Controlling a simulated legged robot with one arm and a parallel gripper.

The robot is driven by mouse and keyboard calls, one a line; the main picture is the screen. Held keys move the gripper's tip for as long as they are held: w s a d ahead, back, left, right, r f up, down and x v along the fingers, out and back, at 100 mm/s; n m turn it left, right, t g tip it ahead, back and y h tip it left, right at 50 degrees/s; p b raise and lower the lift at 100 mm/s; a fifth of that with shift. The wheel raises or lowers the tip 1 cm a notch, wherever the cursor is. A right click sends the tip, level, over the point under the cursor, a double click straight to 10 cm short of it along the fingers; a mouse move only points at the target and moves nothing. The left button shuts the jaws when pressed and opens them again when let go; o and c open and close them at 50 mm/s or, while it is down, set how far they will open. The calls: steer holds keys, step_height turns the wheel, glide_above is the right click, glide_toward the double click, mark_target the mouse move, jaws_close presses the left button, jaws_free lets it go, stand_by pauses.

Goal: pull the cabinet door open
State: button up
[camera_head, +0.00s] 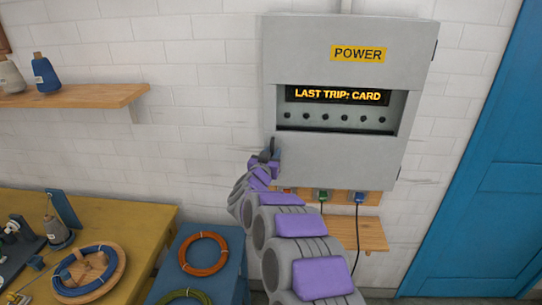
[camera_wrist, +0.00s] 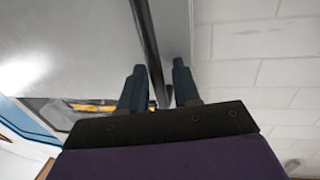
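The grey cabinet (camera_head: 340,160) hangs on the white brick wall, with a yellow POWER label and a lit display reading "LAST TRIP: CARD". Its door looks closed. My gripper (camera_head: 268,154) is at the cabinet's left edge, below the window. In the wrist view my gripper (camera_wrist: 158,88) has its two dark fingers apart, with a dark bar-like handle (camera_wrist: 146,40) running between them. The left finger is close to the bar; a gap shows at the right finger. Contact is not clear. In the head view the handle is mostly hidden by my gripper.
A yellow table (camera_head: 150,210) with coils and spools is at the lower left, beside a blue stool (camera_head: 212,262). A wooden shelf (camera_head: 70,101) is at the upper left. A small shelf (camera_head: 372,234) and hanging cables are below the cabinet. A blue door (camera_head: 480,180) is at the right.

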steer(key=shift+w, duration=0.15)
jaws_close()
stand_by(0.5)
